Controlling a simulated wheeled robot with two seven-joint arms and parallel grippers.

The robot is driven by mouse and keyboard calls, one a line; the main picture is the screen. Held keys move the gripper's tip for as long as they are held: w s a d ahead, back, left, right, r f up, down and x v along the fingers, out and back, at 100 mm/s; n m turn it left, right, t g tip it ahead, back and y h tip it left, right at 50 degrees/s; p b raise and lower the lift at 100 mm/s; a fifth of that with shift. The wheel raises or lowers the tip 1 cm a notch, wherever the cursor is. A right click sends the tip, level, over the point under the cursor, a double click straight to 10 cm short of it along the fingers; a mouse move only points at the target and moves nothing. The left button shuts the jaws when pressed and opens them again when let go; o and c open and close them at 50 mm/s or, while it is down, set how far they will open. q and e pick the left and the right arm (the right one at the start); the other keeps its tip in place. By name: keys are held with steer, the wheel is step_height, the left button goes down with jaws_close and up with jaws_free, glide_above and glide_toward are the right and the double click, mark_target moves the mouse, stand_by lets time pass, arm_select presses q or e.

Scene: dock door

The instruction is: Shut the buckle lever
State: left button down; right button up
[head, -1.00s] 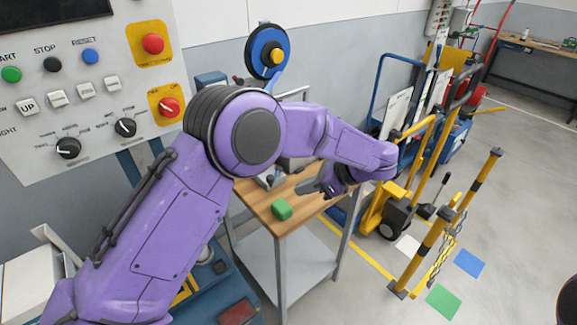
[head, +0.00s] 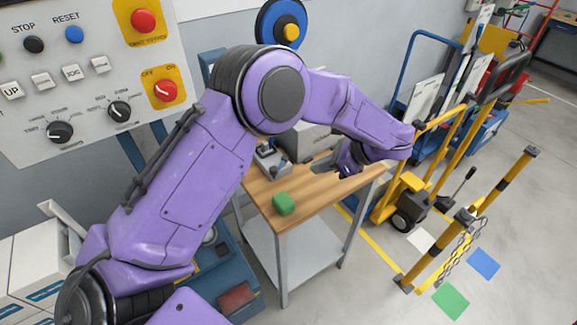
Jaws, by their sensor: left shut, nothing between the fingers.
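A small grey metal fixture (head: 271,160) with a dark upright part sits at the back left of the wooden-topped table (head: 322,205). It is probably the buckle, but it is too small to tell its lever's position. My left gripper (head: 322,166) is over the table to the right of the fixture, its dark fingers pointing left, shut and empty. It is apart from the fixture. My left arm passes in front of the table's back left side. My right gripper is not in view.
A green block (head: 284,204) lies near the table's front left edge. A grey box (head: 305,140) stands at the back, partly hidden by my arm. A control panel (head: 85,75) is at the upper left. A yellow stacker (head: 404,195) and barrier posts (head: 470,217) stand right.

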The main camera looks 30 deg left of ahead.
mark_target(276, 174)
arm_select(q)
steer(key=s+a+f+p, duration=0.2)
steer(key=a+f+p, duration=0.2)
steer(key=a, duration=0.5)
steer(key=shift+f+p, duration=0.4)
steer(key=shift+p, duration=0.1)
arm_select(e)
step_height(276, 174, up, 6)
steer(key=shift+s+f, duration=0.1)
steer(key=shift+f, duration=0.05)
arm_select(q)
steer(key=shift+d+f, duration=0.1)
steer(key=shift+d, duration=0.05)
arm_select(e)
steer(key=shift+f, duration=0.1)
